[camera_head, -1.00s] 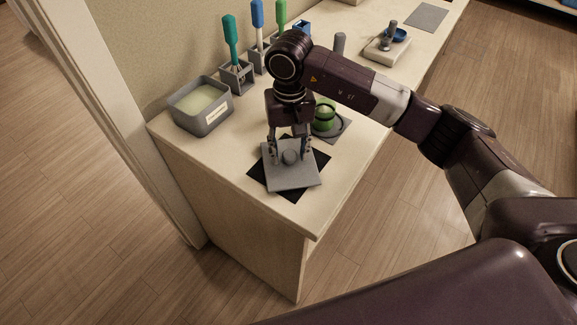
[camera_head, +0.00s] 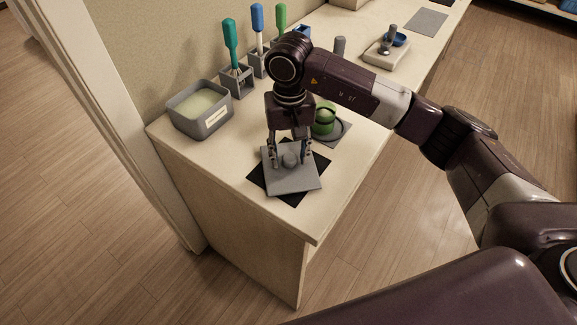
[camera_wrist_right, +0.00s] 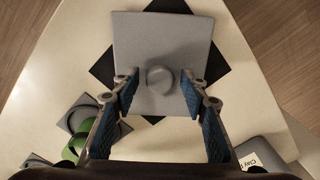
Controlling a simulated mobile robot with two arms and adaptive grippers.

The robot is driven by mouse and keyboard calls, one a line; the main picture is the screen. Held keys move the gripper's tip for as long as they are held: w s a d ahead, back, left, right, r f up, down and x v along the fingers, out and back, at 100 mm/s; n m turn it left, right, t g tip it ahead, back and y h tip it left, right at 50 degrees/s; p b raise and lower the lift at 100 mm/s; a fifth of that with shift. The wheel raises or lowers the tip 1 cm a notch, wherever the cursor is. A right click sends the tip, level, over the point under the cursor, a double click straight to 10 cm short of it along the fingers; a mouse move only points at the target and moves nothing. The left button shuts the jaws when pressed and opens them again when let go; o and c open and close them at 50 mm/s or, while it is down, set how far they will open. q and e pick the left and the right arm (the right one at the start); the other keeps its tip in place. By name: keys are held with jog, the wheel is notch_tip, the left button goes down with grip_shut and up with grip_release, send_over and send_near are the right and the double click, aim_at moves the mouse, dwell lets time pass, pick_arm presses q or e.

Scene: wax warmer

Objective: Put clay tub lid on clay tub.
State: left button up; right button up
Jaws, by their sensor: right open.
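The clay tub lid (camera_head: 290,182) is a flat grey square with a round knob, lying on a black mat (camera_head: 297,199) near the counter's front corner. The lid also shows in the right wrist view (camera_wrist_right: 160,38), with its knob between and just beyond my fingertips. My right gripper (camera_head: 289,158) is open above the lid, its fingers on either side of the knob and apart from it; it also shows in the right wrist view (camera_wrist_right: 164,93). The clay tub (camera_head: 201,112) is a grey open box with pale clay and a white label, left of the gripper. My left gripper is out of view.
A green jar (camera_head: 323,117) stands on a grey mat behind the gripper. Tools with teal (camera_head: 230,42), blue and green handles stand in grey holders along the wall. The counter (camera_head: 205,160) is bare between tub and lid.

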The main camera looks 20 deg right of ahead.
jog(key=shift+b, duration=0.45)
dwell(0.3)
grip_shut()
